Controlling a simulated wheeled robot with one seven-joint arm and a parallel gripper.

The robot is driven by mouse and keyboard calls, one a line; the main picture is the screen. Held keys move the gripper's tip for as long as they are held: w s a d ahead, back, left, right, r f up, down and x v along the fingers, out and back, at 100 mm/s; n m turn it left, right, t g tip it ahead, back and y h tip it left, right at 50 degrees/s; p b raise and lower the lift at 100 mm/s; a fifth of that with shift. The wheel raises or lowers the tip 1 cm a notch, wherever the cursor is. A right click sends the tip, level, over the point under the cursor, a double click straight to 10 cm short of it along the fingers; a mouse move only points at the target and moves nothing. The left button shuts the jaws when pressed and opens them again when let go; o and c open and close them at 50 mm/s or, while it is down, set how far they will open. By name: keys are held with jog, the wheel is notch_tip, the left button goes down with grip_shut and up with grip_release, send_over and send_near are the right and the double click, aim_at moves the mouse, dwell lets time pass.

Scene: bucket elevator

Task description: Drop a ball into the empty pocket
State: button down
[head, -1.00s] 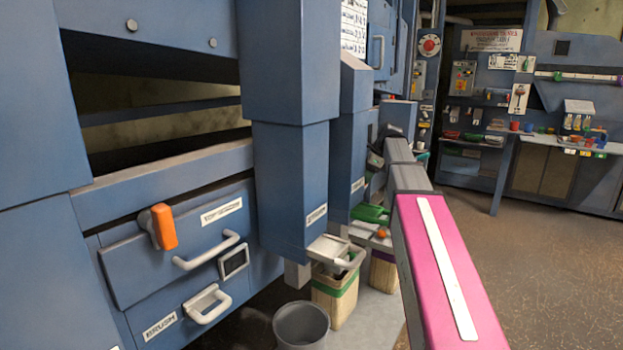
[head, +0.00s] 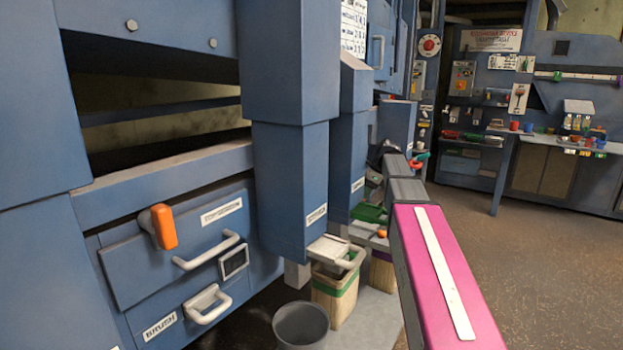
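A small orange ball (head: 382,233) shows beside a green tray (head: 369,214), low at the machine front and just left of my pink arm. The end of my arm reaches away from the camera; my gripper (head: 374,174) seems to be the dark shape above the green tray. It is small and partly hidden, so I cannot tell if its fingers are open or hold anything. No empty pocket can be made out; the inside of the machine there is hidden by blue housings and my arm.
Blue machine columns (head: 290,190) stand close on the left. An orange handle (head: 163,227) and drawer pulls stick out. A grey bucket (head: 301,328) and a bin with a green band (head: 335,292) stand below. A workbench (head: 560,142) is at the back right; the floor at right is clear.

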jog(key=c, duration=0.7)
grip_release()
jog(key=shift+r, duration=0.1)
jog(key=v, duration=1)
jog(key=shift+s+d+r, duration=0.1)
jog(key=shift+d+r, duration=0.1)
jog(key=shift+r, duration=0.05)
